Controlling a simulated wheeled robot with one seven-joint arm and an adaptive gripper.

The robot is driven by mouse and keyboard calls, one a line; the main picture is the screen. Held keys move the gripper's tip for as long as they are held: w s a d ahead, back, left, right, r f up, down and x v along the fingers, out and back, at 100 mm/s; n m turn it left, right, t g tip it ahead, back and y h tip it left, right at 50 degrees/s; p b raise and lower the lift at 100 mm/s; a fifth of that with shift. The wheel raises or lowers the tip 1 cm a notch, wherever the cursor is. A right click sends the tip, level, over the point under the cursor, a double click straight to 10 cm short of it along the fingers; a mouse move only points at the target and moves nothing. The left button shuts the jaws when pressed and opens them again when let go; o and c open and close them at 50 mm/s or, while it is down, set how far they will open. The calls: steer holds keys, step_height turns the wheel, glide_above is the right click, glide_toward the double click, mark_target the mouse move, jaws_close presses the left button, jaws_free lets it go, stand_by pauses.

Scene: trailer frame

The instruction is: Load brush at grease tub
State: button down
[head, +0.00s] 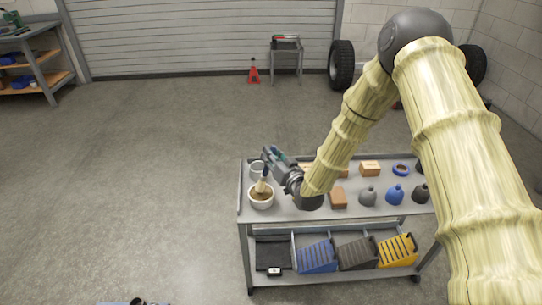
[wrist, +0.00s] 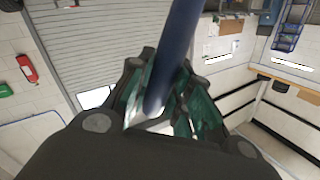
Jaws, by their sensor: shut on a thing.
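The grease tub (head: 261,200), a white round tub with brown grease inside, stands at the left end of the cart's top shelf. My gripper (head: 268,160) is over the tub's back edge, shut on the brush. The brush (head: 261,186) points down, and its pale bristle end is at the grease in the tub; how deep it sits cannot be told. In the wrist view the dark blue brush handle (wrist: 174,55) stands between the green-lined fingers, and the tub is out of sight there.
The floor left of the cart is clear.

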mark_target(271, 148)
steer(key=shift+f+b, duration=0.55)
steer(key=shift+f, duration=0.25)
stand_by(1.9)
steer(key=shift+r, duration=0.15)
steer(key=shift+r+p, duration=1.7)
steer(key=shift+r, duration=1.8)
steer(key=shift+f, duration=0.1)
